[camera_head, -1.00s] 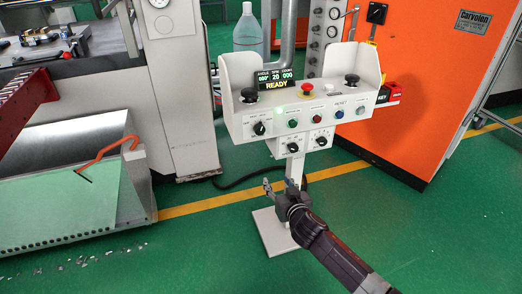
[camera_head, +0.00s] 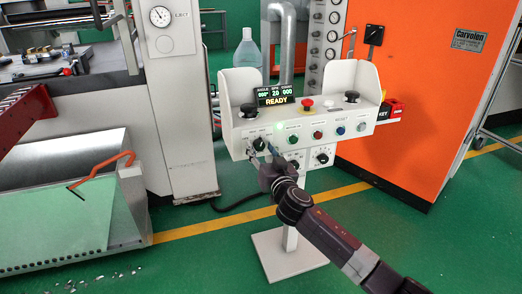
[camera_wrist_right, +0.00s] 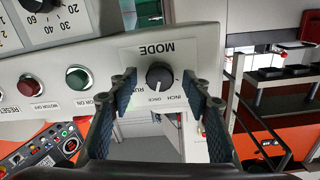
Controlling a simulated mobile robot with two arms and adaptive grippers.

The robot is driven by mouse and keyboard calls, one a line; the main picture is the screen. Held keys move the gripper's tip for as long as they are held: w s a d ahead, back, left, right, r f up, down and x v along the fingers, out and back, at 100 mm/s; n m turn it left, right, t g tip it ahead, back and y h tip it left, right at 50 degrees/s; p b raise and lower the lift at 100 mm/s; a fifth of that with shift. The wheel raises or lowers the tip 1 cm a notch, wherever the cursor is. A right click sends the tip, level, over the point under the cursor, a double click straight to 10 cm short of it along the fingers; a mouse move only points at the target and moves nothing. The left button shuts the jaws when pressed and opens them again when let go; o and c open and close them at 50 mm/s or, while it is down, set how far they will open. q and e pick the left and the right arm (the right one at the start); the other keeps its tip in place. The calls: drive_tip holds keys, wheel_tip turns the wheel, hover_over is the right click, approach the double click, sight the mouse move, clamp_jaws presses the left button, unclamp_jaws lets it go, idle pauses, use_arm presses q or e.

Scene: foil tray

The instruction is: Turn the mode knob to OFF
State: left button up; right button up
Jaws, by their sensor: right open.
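The black mode knob (camera_wrist_right: 159,76) sits on the light grey panel below the word MODE, which appears upside down in the right wrist view. The labels INCH, ONCE and part of RUN show around it; I cannot read OFF, and a finger may cover part of the lettering. A small pale mark on the knob faces roughly towards ONCE. My right gripper (camera_wrist_right: 157,84) is open, with one blue-padded finger on each side of the knob and gaps between. In the head view the knob (camera_head: 259,144) is just above my right gripper (camera_head: 262,158). My left gripper is out of view.
The control stand (camera_head: 240,130) carries a READY display (camera_head: 278,96), a red mushroom button (camera_head: 307,103), two black palm buttons and coloured push buttons. Another knob (camera_head: 322,158) is below. A green button (camera_wrist_right: 79,77) lies beside the mode knob. An orange cabinet (camera_head: 430,100) stands at right.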

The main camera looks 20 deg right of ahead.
drive_tip(key=shift+w, duration=0.3)
drive_tip(key=shift+c, duration=0.5)
drive_tip(key=c, duration=1.1)
drive_tip(key=shift+o, duration=0.2)
